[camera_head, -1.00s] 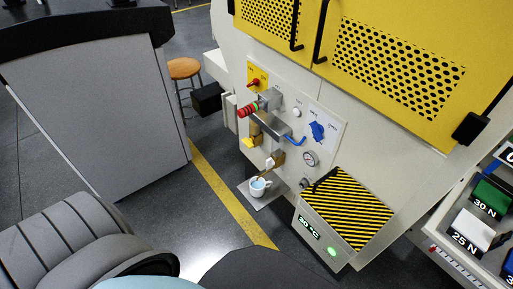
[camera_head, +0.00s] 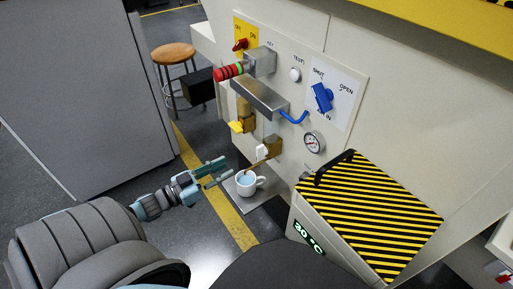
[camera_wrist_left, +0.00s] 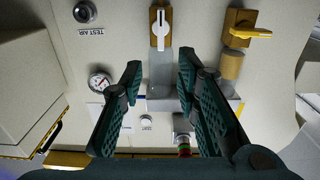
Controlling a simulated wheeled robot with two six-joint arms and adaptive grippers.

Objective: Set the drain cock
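Two brass cocks stand on the cream panel. One has a white lever (camera_head: 262,152) and sits above a white cup (camera_head: 247,184); the other has a yellow lever (camera_head: 236,127). I cannot tell from labels which is the drain cock. In the left wrist view the white lever (camera_wrist_left: 158,28) is beyond the fingers, near the top middle, and the yellow lever (camera_wrist_left: 250,32) is at the top right. My left gripper (camera_head: 221,172) is open and empty, left of the white-lever cock and close to the cup; its fingers also show in the left wrist view (camera_wrist_left: 160,80). My right gripper is out of view.
A blue lever (camera_head: 322,97) marked shut and open, a red-banded part (camera_head: 230,72) and a gauge (camera_head: 314,142) are on the panel. A yellow-black striped box (camera_head: 375,215) stands right of the cup. A stool (camera_head: 174,55) stands at the back left.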

